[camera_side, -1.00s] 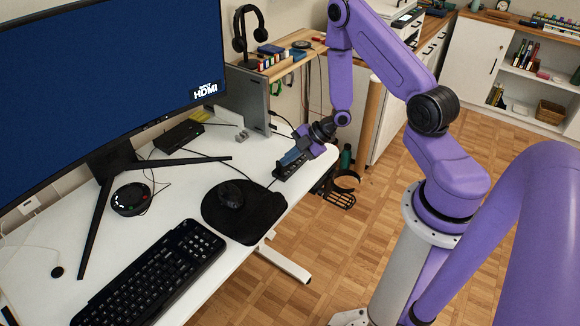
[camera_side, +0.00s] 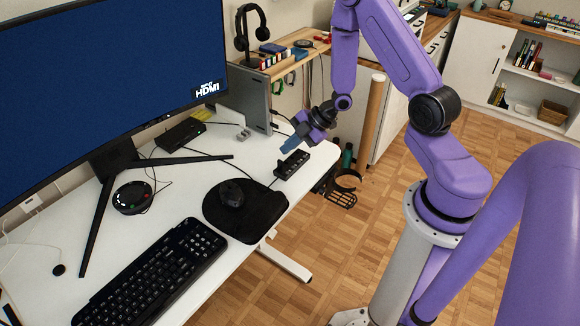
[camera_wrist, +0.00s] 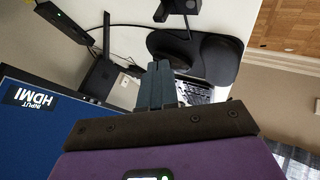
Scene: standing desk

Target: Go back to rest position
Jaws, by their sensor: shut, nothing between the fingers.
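My gripper (camera_side: 291,146) is above the far right part of the white desk in the side view. Its blue fingers are together with nothing between them. In the wrist view, the blue-grey fingers of my gripper (camera_wrist: 156,85) point up the picture and sit side by side. My purple arm reaches over from the right.
The monitor (camera_side: 95,75) stands at the left on a black stand. A keyboard (camera_side: 150,275), a mouse (camera_side: 231,193) on a black pad (camera_side: 262,215), and a round black device (camera_side: 132,198) lie on the desk. A headphone stand (camera_side: 245,35) is behind.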

